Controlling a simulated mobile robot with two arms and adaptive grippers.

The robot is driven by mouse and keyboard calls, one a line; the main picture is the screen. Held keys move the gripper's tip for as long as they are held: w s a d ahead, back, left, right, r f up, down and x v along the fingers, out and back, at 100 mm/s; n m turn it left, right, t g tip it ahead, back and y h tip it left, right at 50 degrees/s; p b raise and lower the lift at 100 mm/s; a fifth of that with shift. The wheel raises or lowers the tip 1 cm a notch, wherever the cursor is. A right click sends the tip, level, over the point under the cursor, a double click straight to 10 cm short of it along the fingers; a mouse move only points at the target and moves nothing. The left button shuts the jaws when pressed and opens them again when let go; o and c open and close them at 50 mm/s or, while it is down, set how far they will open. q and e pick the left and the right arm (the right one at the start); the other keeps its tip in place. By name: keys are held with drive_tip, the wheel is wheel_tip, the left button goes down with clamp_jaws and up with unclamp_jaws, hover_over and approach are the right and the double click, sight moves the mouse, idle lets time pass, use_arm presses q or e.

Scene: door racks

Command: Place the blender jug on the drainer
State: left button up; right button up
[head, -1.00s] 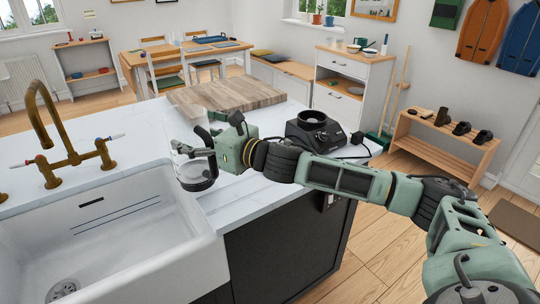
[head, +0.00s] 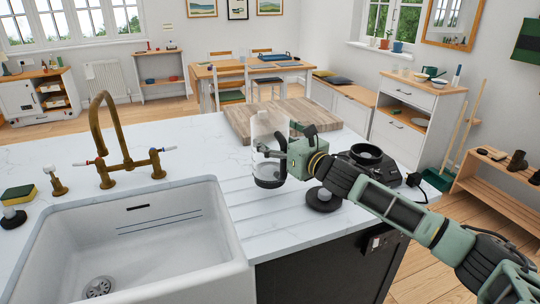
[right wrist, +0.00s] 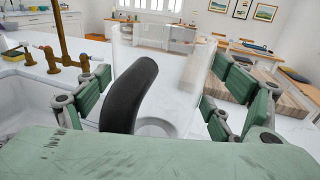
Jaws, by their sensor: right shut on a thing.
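The blender jug (head: 268,134) is clear, with a black collar at its lower end and a black handle (right wrist: 130,95). My right gripper (head: 290,157) is shut on the jug from the right, and its fingers show on both sides in the right wrist view (right wrist: 160,105). The jug is upright, near the far end of the drainer (head: 235,206), the grooved counter strip right of the sink. I cannot tell whether its bottom touches the counter. My left gripper is not in view.
The white sink (head: 150,235) and brass tap (head: 122,150) are to the left. A wooden board (head: 255,118) lies behind the jug. The black blender base (head: 372,160) stands to the right. A black knobbed disc (head: 322,199) lies near the counter's front edge.

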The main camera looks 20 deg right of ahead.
drive_tip(key=shift+w+a+f, duration=0.35)
drive_tip(key=shift+w+a, duration=0.05)
drive_tip(key=shift+w, duration=0.25)
drive_tip(key=shift+w+a+f, duration=0.3)
drive_tip(key=shift+w+a, duration=0.1)
drive_tip(key=shift+w, duration=0.2)
wheel_tip(320, 180, down, 4)
drive_tip(key=shift+r+p, duration=0.1)
drive_tip(key=shift+p, duration=0.2)
drive_tip(key=shift+f, duration=0.2)
drive_tip(key=shift+f, duration=0.15)
drive_tip(key=o, duration=2)
drive_tip(key=shift+f, duration=0.1)
